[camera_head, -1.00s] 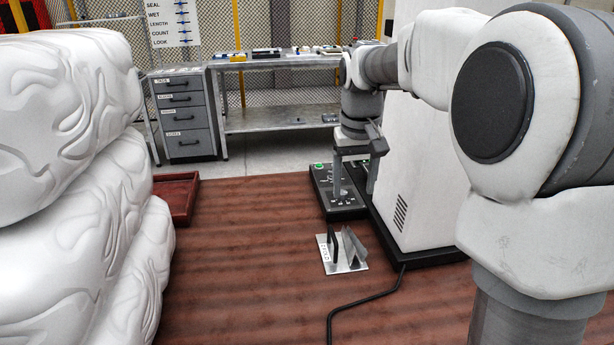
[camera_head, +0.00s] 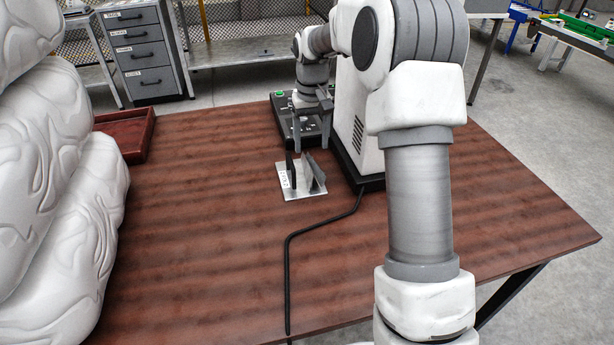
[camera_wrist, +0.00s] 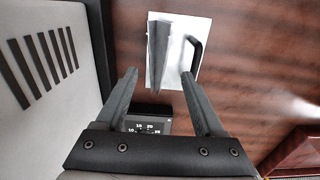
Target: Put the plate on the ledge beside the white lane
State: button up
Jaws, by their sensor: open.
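A flat silver-white plate (camera_head: 307,194) lies on the brown table, with a small label, a black upright handle and a grey tilted fin on it. The plate also shows in the wrist view (camera_wrist: 175,66), at the top centre beyond my fingertips. My gripper (camera_head: 313,122) is open and empty, above the black control panel behind the plate. In the wrist view my gripper's fingers (camera_wrist: 159,76) stand wide apart, with nothing between them. I cannot make out the ledge or the white lane with certainty.
A white vented cabinet (camera_head: 353,105) stands right beside my gripper. The black panel (camera_head: 283,112) lies below it. A black cable (camera_head: 287,270) crosses the table. White lumpy sacks (camera_head: 45,190) are stacked left, near a red tray (camera_head: 128,122). The table's front right is clear.

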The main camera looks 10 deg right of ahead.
aim_at(311, 163)
notch_tip(311, 163, down, 8)
jog(key=b, duration=0.2)
jog(key=shift+w+d+f+b, duration=0.1)
jog(key=shift+w+b, duration=0.05)
jog(key=shift+b, duration=0.25)
grip_shut()
